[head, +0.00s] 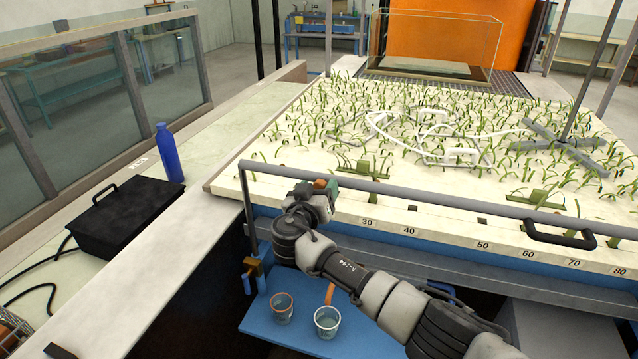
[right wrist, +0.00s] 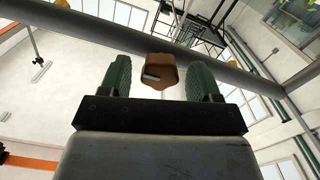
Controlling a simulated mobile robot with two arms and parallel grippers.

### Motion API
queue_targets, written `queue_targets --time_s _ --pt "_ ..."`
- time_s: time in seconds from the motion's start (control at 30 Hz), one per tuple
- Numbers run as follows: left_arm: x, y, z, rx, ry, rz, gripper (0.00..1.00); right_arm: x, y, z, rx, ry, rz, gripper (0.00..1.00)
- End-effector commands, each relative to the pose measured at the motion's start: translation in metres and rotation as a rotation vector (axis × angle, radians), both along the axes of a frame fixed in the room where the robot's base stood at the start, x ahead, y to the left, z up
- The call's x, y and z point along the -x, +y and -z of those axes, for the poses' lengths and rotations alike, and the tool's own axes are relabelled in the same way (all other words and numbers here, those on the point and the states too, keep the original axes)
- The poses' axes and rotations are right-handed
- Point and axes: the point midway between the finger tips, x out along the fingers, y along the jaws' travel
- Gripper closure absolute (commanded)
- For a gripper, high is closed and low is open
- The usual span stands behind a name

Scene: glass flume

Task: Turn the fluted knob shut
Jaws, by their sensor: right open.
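The fluted knob (right wrist: 159,71) is brown-orange with a short grey bar on its face. In the right wrist view it sits between the two green fingers of my right gripper (right wrist: 162,78), with a gap on each side. In the head view only a small part of the knob (head: 320,184) shows at the rail, mostly hidden by my right gripper (head: 316,193). The gripper is open around the knob and holds nothing. I cannot tell how far the knob is turned. My left gripper is not in view.
A grey rail (head: 430,201) runs along the front of the planted flume bed (head: 290,180), close to my gripper. Two cups (head: 282,307) (head: 327,322) stand on a blue shelf below. A black case (head: 125,215) and blue bottle (head: 168,155) stand at left.

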Motion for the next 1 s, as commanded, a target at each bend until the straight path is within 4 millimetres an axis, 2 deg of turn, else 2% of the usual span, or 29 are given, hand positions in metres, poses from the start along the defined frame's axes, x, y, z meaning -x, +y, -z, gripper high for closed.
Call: queue_targets --time_s 0.2,0.47,0.77,1.0 --pt "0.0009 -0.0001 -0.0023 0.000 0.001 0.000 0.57 -0.0080 -0.0027 -0.0003 0.000 0.000 0.000 0.37" --pt "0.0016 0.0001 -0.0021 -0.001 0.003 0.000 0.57 -0.0081 -0.0028 0.0001 -0.001 0.001 0.000 0.39" --pt "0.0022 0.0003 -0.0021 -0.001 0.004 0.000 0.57 -0.0080 -0.0029 0.0001 -0.001 0.001 0.000 0.85" --pt "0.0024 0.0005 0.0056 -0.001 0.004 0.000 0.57 -0.0078 -0.0027 0.0030 0.011 0.005 -0.001 0.87"
